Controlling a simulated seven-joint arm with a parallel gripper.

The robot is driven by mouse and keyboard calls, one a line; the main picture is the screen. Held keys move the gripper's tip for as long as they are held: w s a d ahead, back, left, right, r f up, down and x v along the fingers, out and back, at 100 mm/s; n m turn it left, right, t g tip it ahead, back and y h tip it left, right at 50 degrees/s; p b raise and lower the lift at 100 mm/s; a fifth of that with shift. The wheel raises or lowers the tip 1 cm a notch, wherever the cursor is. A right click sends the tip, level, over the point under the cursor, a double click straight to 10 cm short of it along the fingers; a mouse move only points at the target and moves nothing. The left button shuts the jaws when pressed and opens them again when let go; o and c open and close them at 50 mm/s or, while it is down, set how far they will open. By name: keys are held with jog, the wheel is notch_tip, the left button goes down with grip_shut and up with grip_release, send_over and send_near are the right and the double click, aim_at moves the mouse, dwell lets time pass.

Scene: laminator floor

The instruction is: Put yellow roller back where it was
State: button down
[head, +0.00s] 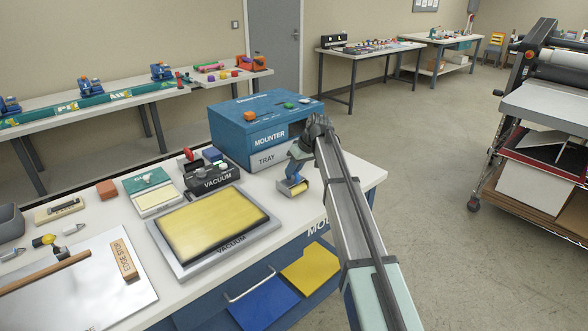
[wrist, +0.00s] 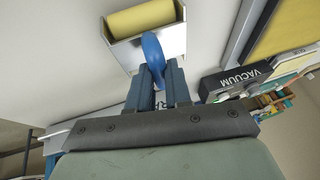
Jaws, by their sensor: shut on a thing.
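The yellow roller (head: 301,188) is at the right end of the white table, beside the mounter box. In the wrist view the roller (wrist: 140,18) is a yellow cylinder in a pale metal frame with a blue handle (wrist: 153,48). My gripper (head: 296,158) reaches it from above, and its two fingers (wrist: 158,82) are shut on the blue handle. The roller looks close to the tabletop; I cannot tell whether it touches. Part of the handle is hidden by my fingers.
The blue mounter box (head: 232,136) stands just behind. A vacuum unit (head: 212,183) and a yellow vacuum plate (head: 260,230) lie to the left. The table's right edge (head: 378,178) is near. Dark lettering on the white surface (wrist: 182,98) is partly hidden by my fingers.

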jog(key=c, duration=1.1)
grip_release()
jog(key=shift+o, duration=0.2)
jog(key=v, duration=1.2)
jog(key=shift+r, duration=0.1)
